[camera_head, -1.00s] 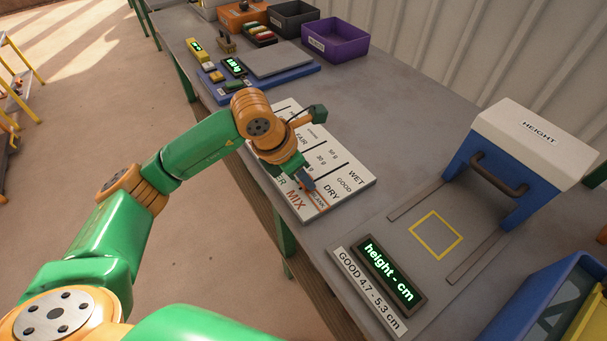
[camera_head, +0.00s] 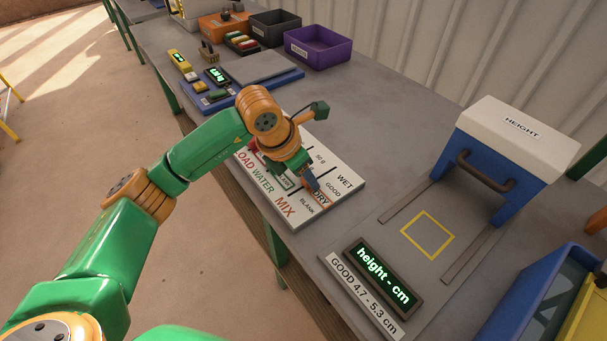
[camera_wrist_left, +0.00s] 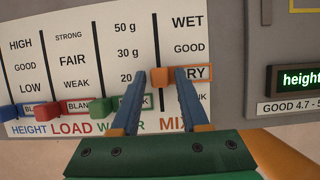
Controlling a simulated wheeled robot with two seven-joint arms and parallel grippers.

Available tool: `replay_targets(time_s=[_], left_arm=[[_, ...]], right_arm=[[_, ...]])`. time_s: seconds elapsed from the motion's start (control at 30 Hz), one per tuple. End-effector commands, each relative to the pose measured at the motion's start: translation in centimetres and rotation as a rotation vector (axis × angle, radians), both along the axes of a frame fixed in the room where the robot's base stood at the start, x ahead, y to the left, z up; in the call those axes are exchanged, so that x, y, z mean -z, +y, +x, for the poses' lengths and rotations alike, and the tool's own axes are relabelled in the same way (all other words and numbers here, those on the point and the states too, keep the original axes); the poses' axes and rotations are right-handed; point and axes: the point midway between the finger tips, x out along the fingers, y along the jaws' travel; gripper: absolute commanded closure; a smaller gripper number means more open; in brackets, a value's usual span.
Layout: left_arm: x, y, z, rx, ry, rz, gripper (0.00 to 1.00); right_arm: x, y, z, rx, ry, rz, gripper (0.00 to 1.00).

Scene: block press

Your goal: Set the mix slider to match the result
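The slider board (camera_head: 352,190) lies on the bench, with columns HEIGHT, LOAD, WATER and MIX. The orange mix slider (camera_wrist_left: 158,77) has its frame around DRY, below GOOD and WET and above BLANK. My left gripper (camera_wrist_left: 161,76) is over the board with one finger on each side of the orange knob; small gaps show beside it, so it looks open. In the head view my left gripper (camera_head: 311,183) hides part of the MIX column. The blue (camera_wrist_left: 9,113), red (camera_wrist_left: 53,109) and green (camera_wrist_left: 98,107) sliders sit at the BLANK row. My right gripper is out of view.
The height display (camera_head: 383,277) reads "height - cm", above a GOOD 4.7 - 5.3 cm label. The height press (camera_head: 510,150) stands at right by an empty yellow square (camera_head: 428,235). A scale (camera_head: 262,68) and bins (camera_head: 318,45) are at the back.

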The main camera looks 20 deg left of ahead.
Motion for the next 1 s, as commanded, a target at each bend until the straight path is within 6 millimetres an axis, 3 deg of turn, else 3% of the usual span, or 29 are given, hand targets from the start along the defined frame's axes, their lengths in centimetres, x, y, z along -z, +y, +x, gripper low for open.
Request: replay_targets(time_s=[0.33,0.7,1.0], left_arm=[[-0.2,0.1,0.0,0.0,-0.002,-0.001,0.43],[-6.2,1.5,-1.9,-0.001,-0.003,-0.001,0.43],[-6.6,1.7,-2.1,0.0,0.0,0.0,0.43]], right_arm=[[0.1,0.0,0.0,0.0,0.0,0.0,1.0],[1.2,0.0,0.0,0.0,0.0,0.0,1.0],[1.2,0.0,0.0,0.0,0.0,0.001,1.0]])
